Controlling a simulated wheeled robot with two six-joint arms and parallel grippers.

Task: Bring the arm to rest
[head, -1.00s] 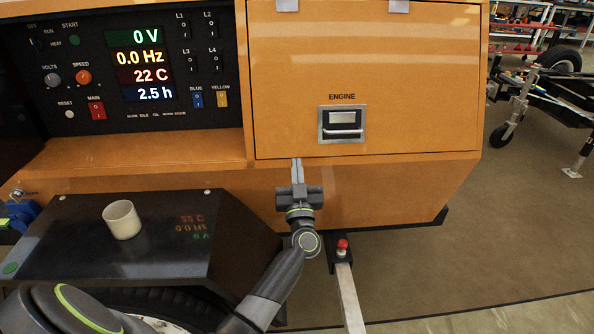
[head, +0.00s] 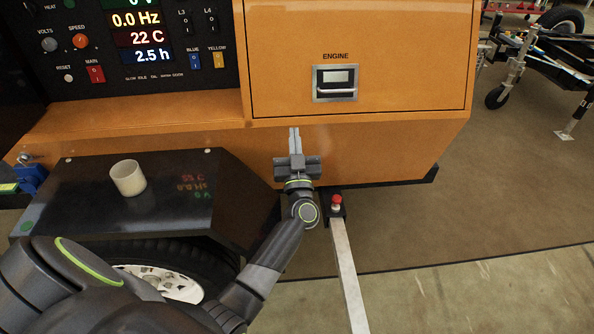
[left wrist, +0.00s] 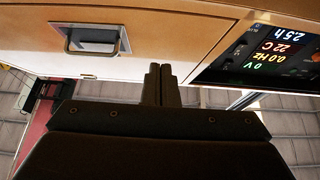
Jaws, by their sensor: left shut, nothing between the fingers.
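My left gripper (head: 294,142) is shut and empty. It points up in front of the orange cabinet, just below the lower edge of the engine door (head: 358,62). In the left wrist view its fingers (left wrist: 160,84) are together, with the door's recessed handle (left wrist: 92,40) above and to the left of them. My left arm comes in from the lower left, passing in front of the wheel. My right gripper is not in view.
The control panel (head: 35,71) with its lit display is at upper left. A white cup (head: 128,178) stands on the black fender (head: 75,203) above the wheel (head: 180,284). A red-capped metal bar (head: 346,275) runs along the floor side.

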